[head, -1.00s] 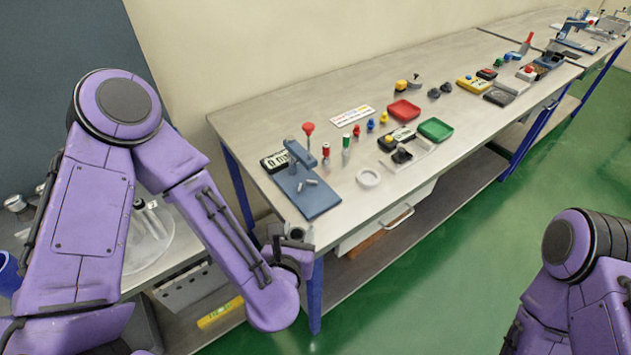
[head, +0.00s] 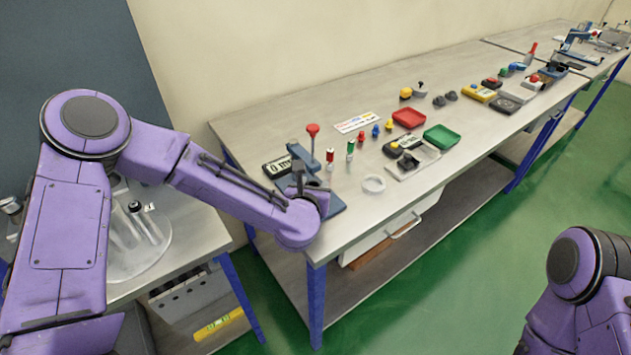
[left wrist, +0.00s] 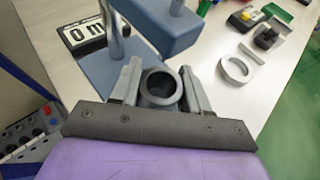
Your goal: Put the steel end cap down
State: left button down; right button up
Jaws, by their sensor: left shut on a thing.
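The steel end cap (left wrist: 161,86) is a short grey hollow cylinder with its open end toward the left wrist camera. My left gripper (left wrist: 160,90) is shut on it, one finger on each side. In the head view my left gripper (head: 303,186) is over the near end of the bench, in front of the blue press stand (head: 334,206). The end cap is too small and covered to make out in the head view. Whether it touches the surface below, I cannot tell. My right gripper is out of view; only part of that arm shows.
The stand's post and blue head (left wrist: 160,22) rise close beyond the fingers. A digital readout (head: 276,167) is beside the stand. A pale ring (head: 373,184) lies to the right, with bare bench (head: 345,225) in front. Red (head: 409,117) and green (head: 441,136) trays are farther along.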

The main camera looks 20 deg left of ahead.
pick_arm(q)
jog(key=shift+w+a+r+p, duration=0.1)
jog(key=shift+w+r+p, duration=0.05)
jog(key=shift+w, duration=0.35)
jog(key=shift+w+r+p, duration=0.1)
jog(key=shift+w+p, duration=0.05)
jog(key=shift+w, duration=0.3)
jog(key=shift+s+f, duration=0.15)
jog(key=shift+f, duration=0.55)
jog(key=shift+s+f, duration=0.1)
jog(key=shift+f, duration=0.15)
jog(key=shift+s, duration=0.1)
jog(key=c, duration=0.5)
grip_release()
jog(key=shift+f, duration=0.15)
jog(key=shift+c, duration=0.2)
jog(key=shift+w, duration=0.25)
